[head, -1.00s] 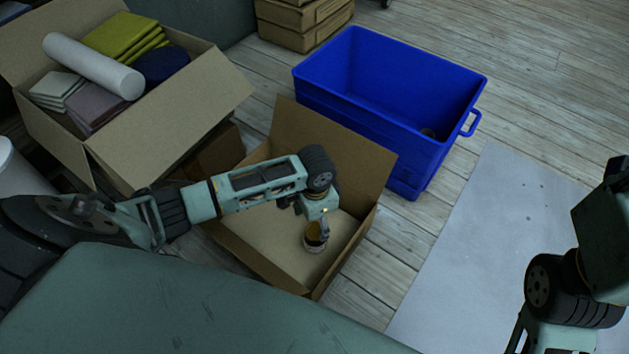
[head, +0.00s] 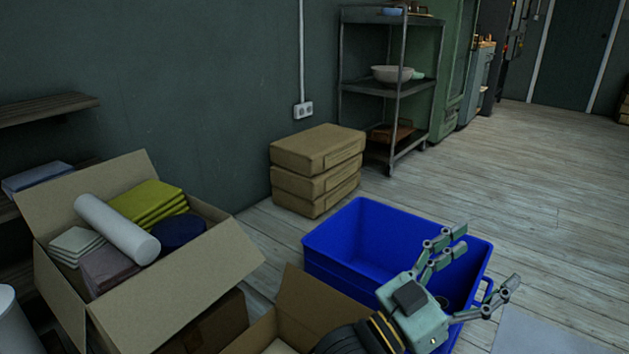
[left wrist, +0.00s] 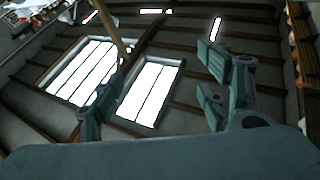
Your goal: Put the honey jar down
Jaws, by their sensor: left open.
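My left gripper (head: 487,257) is raised in front of the blue bin in the head view, its fingers spread and empty. In the left wrist view the fingers of my left gripper (left wrist: 155,85) stand apart with nothing between them. The open cardboard box (head: 310,303) shows only in part at the bottom edge of the head view. The honey jar is not visible in either current view. My right gripper is out of view.
The blue bin (head: 335,240) stands behind the open box. A fuller cardboard box (head: 190,285) with cloths and a white roll is at left. Stacked tan packages (head: 315,185) and a metal shelf (head: 342,75) line the wall.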

